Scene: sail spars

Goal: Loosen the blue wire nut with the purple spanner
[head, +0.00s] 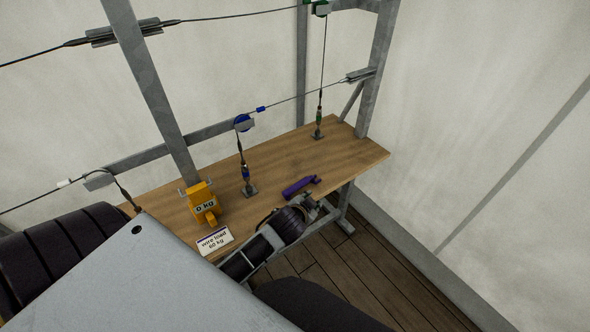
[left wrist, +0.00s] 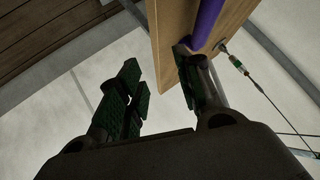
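The purple spanner (head: 298,187) lies on the wooden bench (head: 345,155) near its front edge. It also shows as a purple bar (left wrist: 207,22) at the top of the left wrist view. The blue wire nut (head: 245,172) sits on an upright wire fitting on the bench, left of the spanner. My left gripper (head: 314,208) is at the front edge, just short of the spanner. In the left wrist view its fingers (left wrist: 160,90) are apart with nothing between them; the spanner appears beyond the right finger. I cannot tell whether they touch. My right gripper is out of view.
An orange gauge (head: 202,204) reading "0 kg" stands left of the blue fitting, with a card (head: 215,242) reading "wire load 60 kg" before it. A green fitting (head: 319,118) stands at the back right. Grey posts (head: 150,85) and taut wires cross above the bench.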

